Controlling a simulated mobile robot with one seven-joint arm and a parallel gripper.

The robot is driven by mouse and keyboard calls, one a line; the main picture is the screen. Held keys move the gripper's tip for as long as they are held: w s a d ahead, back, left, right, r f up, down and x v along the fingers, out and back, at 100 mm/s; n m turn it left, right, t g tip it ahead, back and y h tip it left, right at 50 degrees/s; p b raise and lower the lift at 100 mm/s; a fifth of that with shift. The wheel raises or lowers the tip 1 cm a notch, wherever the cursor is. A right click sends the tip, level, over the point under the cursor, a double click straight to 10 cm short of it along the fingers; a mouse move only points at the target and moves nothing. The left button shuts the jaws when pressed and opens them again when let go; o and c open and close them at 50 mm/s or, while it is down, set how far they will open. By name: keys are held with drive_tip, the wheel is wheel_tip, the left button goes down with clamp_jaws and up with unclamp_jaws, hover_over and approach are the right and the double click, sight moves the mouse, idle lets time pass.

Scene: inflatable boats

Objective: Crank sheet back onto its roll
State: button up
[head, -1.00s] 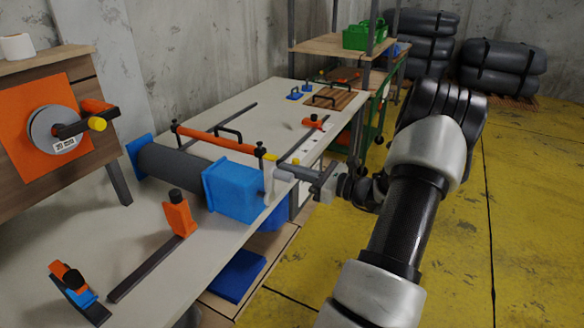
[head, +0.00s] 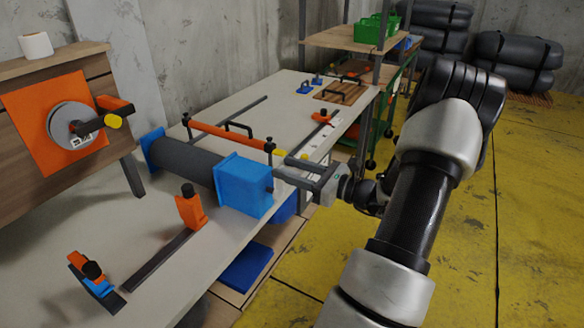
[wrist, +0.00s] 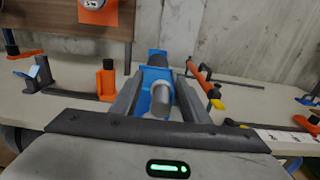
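A dark grey sheet roll (head: 184,164) lies on the bench between two blue end blocks; the nearer block (head: 243,186) faces my gripper. My gripper (head: 288,167) is at this block's outer end in the head view. In the wrist view its two dark fingers (wrist: 160,92) are spread apart, with a pale grey cylindrical crank handle (wrist: 161,101) between them, pointing toward my palm. Small gaps seem to show beside the handle, so I see no firm hold. The crank arm is mostly hidden behind the fingers in the head view.
An orange bar (head: 225,137) with black knobs lies along the roll's far side. An orange stop (head: 190,208) on a dark rail and a blue-orange clamp (head: 93,275) stand on the near bench. The yellow floor (head: 470,260) at right is clear.

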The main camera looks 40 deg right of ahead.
drive_tip(key=o, duration=1.1)
drive_tip(key=shift+d, duration=0.2)
drive_tip(key=shift+o, duration=0.2)
drive_tip(key=shift+s+d, duration=0.1)
drive_tip(key=p+v, duration=0.1)
drive_tip(key=v, duration=0.8)
